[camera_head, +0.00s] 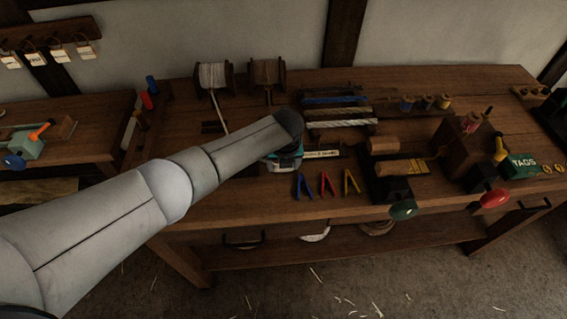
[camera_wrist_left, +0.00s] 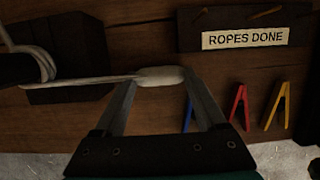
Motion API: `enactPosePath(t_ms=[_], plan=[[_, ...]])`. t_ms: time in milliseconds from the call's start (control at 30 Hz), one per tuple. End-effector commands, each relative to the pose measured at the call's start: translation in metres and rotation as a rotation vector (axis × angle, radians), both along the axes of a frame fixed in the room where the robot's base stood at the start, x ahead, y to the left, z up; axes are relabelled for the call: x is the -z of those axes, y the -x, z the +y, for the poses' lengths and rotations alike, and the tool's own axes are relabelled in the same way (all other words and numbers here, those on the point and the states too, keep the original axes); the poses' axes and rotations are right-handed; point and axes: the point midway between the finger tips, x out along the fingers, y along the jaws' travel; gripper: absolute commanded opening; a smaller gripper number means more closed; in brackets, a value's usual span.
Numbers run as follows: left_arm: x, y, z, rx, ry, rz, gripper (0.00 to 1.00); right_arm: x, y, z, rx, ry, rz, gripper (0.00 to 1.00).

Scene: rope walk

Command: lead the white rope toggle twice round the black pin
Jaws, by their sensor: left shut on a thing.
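The white rope toggle (camera_wrist_left: 160,76) is a pale, rounded piece at the end of the rope, lying crosswise between the fingers of my left gripper (camera_wrist_left: 160,84), which is shut on it. The white rope (camera_wrist_left: 95,81) runs left from the toggle to the black pin (camera_wrist_left: 14,68) at the left edge. Rope curves round the pin's visible end; I cannot tell how many turns. In the head view my left gripper (camera_head: 284,161) is mostly behind my forearm, which hides the pin and toggle. The rope (camera_head: 219,112) comes down from a white spool (camera_head: 212,76). My right gripper is not in view.
A "ROPES DONE" rack (camera_wrist_left: 245,37) stands just beyond the toggle, with rope lengths (camera_head: 338,112) behind. Blue, red (camera_head: 327,184) and yellow clips stand right of my gripper. The front bench edge is close.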

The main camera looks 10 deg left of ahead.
Motion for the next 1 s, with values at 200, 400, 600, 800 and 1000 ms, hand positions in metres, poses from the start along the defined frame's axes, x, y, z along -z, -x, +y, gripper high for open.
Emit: enactPosePath(t_ms=[200,400,600,800,1000], plan=[[0.0,0.0,0.0,0.0,0.0,0.0,0.96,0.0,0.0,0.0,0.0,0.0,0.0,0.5],[0.0,0.0,0.0,0.0,0.0,0.0,1.0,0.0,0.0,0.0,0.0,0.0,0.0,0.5],[-0.005,0.001,0.0,0.0,0.0,-0.001,1.0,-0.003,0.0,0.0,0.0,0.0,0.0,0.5],[-0.028,0.007,-0.001,0.001,0.0,-0.001,1.0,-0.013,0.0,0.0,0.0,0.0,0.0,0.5],[-0.058,0.015,-0.003,0.001,0.0,-0.002,1.0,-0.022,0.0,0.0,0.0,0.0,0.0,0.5]])
